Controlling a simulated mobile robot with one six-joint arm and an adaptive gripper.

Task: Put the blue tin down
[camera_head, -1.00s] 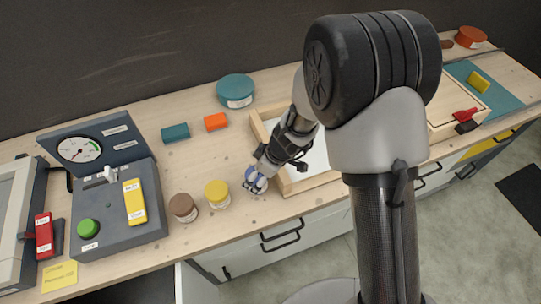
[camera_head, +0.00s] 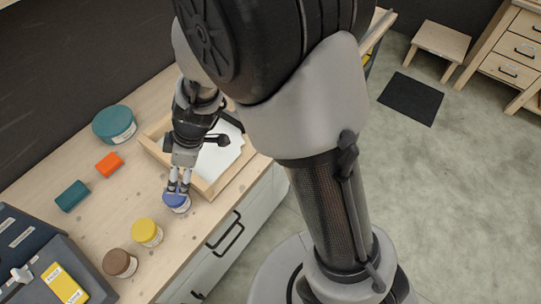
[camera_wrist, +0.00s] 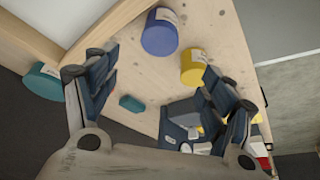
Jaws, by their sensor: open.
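The blue tin (camera_head: 177,204) stands on the wooden worktop near its front edge, beside the wooden tray's corner. My gripper (camera_head: 178,188) is just over and behind it, and its fingers hide part of the tin in the head view. In the wrist view the blue tin (camera_wrist: 160,35) shows beyond the spread fingers of my gripper (camera_wrist: 160,64), with bare wood around it. The fingers are open with nothing between them.
A yellow tin (camera_head: 147,232) and a brown tin (camera_head: 120,263) stand in a row left of the blue tin. The tray (camera_head: 207,190) is close on the right. An orange block (camera_head: 109,164), a teal block (camera_head: 72,196) and a large teal tin (camera_head: 114,123) lie farther back.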

